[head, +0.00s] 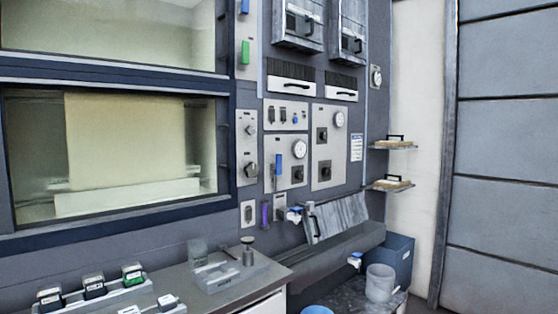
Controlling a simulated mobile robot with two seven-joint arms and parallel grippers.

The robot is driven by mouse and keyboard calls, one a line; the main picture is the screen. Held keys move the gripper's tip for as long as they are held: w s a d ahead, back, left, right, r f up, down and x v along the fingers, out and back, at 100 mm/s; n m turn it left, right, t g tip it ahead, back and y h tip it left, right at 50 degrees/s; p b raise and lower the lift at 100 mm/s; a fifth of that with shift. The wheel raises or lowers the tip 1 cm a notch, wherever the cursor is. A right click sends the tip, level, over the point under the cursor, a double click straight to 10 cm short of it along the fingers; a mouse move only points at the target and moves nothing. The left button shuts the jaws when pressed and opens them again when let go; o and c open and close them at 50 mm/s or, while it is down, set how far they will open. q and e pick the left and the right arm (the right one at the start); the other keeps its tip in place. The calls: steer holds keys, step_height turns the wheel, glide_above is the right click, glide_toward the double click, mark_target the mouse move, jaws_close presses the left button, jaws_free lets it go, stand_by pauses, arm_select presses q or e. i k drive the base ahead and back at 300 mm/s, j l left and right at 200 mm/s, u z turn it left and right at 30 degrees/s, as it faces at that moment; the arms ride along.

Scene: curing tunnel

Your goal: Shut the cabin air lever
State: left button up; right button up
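Several levers show on the wall in the head view, and their labels are too small to read, so I cannot tell which one is the cabin air lever. A blue-handled lever (278,165) stands upright on a grey panel with a round gauge (299,149). A green handle (245,52) and a blue handle (244,7) sit above each other on a narrow strip at the upper left. A purple handle (264,213) is lower down, beside a small switch plate (248,213). Neither of my grippers is in view.
A grey bench (230,290) at the front left carries several small boxes (93,286) and a stand (247,251). A sloped hood (341,217), white-and-blue fittings (354,260), a blue bin (398,257) and a pale bucket (380,282) are at right. Two small shelves (393,186) jut out.

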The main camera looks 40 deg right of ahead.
mark_target(278, 170)
steer(key=i+l, duration=0.15)
steer(key=l, duration=0.25)
steer(key=i+l, duration=0.15)
steer(key=l, duration=0.2)
steer(key=i+l, duration=0.1)
steer(key=l, duration=0.3)
steer(key=i+l, duration=0.15)
steer(key=l, duration=0.25)
